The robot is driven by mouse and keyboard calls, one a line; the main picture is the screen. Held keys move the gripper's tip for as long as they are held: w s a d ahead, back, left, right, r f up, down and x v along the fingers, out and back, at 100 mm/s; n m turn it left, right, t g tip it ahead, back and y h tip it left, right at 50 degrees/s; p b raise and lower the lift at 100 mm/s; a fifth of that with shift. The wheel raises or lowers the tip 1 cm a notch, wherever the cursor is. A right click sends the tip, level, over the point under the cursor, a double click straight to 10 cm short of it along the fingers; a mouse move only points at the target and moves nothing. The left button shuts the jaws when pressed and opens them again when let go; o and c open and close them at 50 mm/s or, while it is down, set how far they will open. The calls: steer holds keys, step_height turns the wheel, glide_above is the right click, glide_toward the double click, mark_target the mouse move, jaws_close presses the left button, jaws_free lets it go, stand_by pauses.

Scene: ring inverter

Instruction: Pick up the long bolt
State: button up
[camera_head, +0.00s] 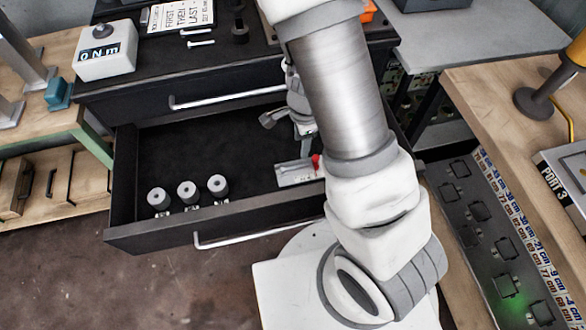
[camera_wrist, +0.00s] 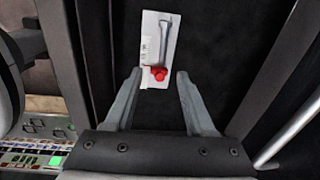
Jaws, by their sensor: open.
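Two light metal bolts lie on the black cabinet top in the camera_head view, an upper bolt (camera_head: 196,31) and a lower bolt (camera_head: 201,43). I cannot tell surely which is longer. My gripper (camera_wrist: 159,74) is open and empty in the wrist view. It is over the open drawer (camera_head: 150,232), pointing at a white card (camera_wrist: 149,30) with a grey rod-like piece (camera_wrist: 163,38) and a red piece (camera_wrist: 158,73) on it. The card (camera_head: 290,178) also shows in the drawer's right part in the camera_head view. My arm hides part of the drawer.
Several grey cylindrical pieces (camera_head: 187,190) stand at the drawer's front left. A white box with a knob (camera_head: 104,62) and a printed sign (camera_head: 181,15) are on the cabinet top. A wooden table (camera_head: 500,90) is at the right. The drawer's middle is clear.

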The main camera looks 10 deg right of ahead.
steer(key=b, duration=0.4)
glide_above(299, 164)
steer(key=s, duration=0.1)
step_height(299, 164, down, 7)
steer(key=shift+s+f, duration=0.1)
steer(key=shift+f, duration=0.05)
steer(key=shift+w+d+f+b, duration=0.15)
steer(key=shift+f+b, duration=0.4)
steer(key=shift+f, duration=0.3)
steer(key=shift+w+a+f+b, duration=0.1)
steer(key=shift+w+f+b, duration=0.1)
steer(key=shift+f+b, duration=0.55)
steer(key=shift+w+d+f+b, duration=0.15)
steer(key=shift+f+b, duration=0.25)
steer(key=shift+f, duration=0.6)
steer(key=shift+a, duration=0.1)
jaws_close()
